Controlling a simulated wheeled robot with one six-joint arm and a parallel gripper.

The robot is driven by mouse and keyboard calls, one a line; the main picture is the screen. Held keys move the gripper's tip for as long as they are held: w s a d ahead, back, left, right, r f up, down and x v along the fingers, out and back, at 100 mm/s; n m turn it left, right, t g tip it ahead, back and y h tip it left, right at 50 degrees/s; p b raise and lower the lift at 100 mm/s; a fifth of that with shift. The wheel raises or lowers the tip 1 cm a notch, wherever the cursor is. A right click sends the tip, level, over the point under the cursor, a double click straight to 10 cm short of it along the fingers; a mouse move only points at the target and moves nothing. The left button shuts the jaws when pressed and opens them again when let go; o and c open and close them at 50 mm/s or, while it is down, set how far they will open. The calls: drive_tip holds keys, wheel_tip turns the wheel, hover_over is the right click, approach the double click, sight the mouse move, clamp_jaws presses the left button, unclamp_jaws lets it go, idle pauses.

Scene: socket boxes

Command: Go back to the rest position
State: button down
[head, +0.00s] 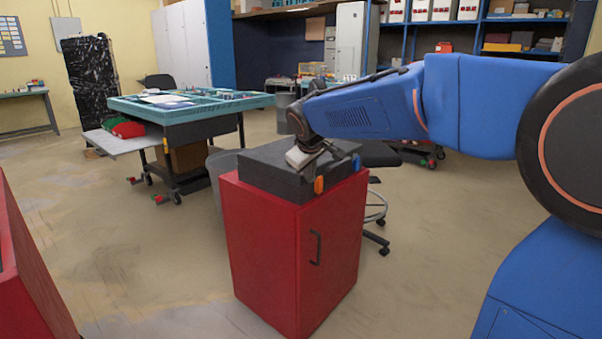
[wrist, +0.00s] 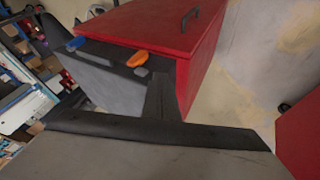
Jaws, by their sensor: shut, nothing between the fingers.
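My gripper (head: 303,157) is shut and empty. In the head view it hangs at the end of my blue arm, over or close against the top of a dark grey box (head: 270,178); I cannot tell whether it touches. The box sits on a red cabinet (head: 263,240). An orange piece (head: 319,185) and a blue piece (head: 356,162) show at the box's right side. In the wrist view my gripper's dark finger part (wrist: 164,95) reaches toward the box (wrist: 105,72), with the blue piece (wrist: 76,43) and orange piece (wrist: 138,58) beyond it.
A teal-topped workbench (head: 190,104) stands behind to the left. A grey bin (head: 222,170) and a dark chair (head: 378,155) are close behind the cabinet. Another red cabinet (head: 30,270) stands at the near left.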

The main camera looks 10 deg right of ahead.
drive_tip(key=s+d+f+m+g, duration=0.1)
drive_tip(key=s+d+f+m, duration=0.15)
drive_tip(key=s, duration=0.85)
drive_tip(key=s+d+f+m+g, duration=0.1)
drive_tip(key=s+d, duration=0.2)
drive_tip(key=s, duration=0.8)
drive_tip(key=s+f+m+y, duration=0.1)
drive_tip(key=s+f, duration=0.4)
drive_tip(key=s, duration=0.3)
drive_tip(key=s+f+m+y, duration=0.1)
drive_tip(key=s+f, duration=0.4)
drive_tip(key=s, duration=0.4)
drive_tip(key=shift+s, duration=0.3)
drive_tip(key=shift+d, duration=0.1)
